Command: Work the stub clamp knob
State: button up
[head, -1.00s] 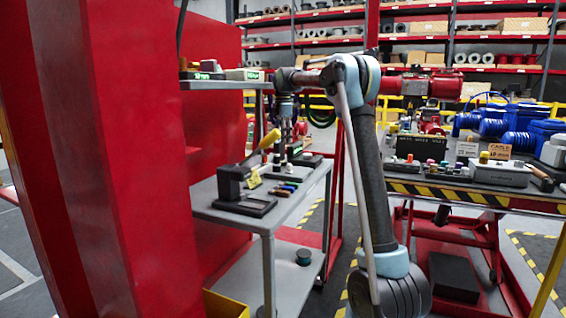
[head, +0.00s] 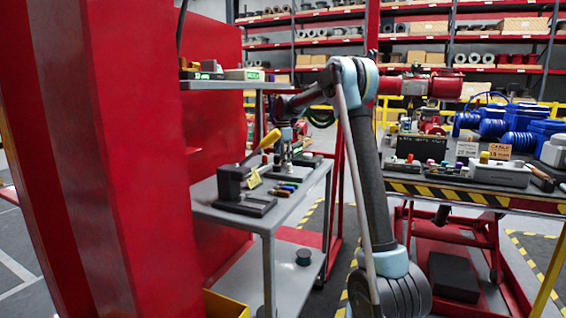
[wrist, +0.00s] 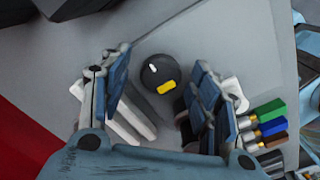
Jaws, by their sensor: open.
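A round black knob (wrist: 159,73) with a yellow mark and a small white mark shows in the wrist view, over a grey surface. I take it to be the stub clamp knob. My gripper (wrist: 160,92) is open, with one finger to the left of the knob and one to the right. Gaps show between the knob and both fingers, so it is not gripped. In the head view my gripper (head: 285,162) is low over the far part of the grey cart (head: 222,207). I cannot make out the knob there.
Green, blue and brown-handled items (wrist: 268,124) lie close to the right finger. A shelf (head: 222,84) hangs above. A red panel (head: 120,160) borders the left side.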

jog(key=shift+c, duration=0.6)
jog(key=c, duration=1)
jog(key=shift+o, duration=0.4)
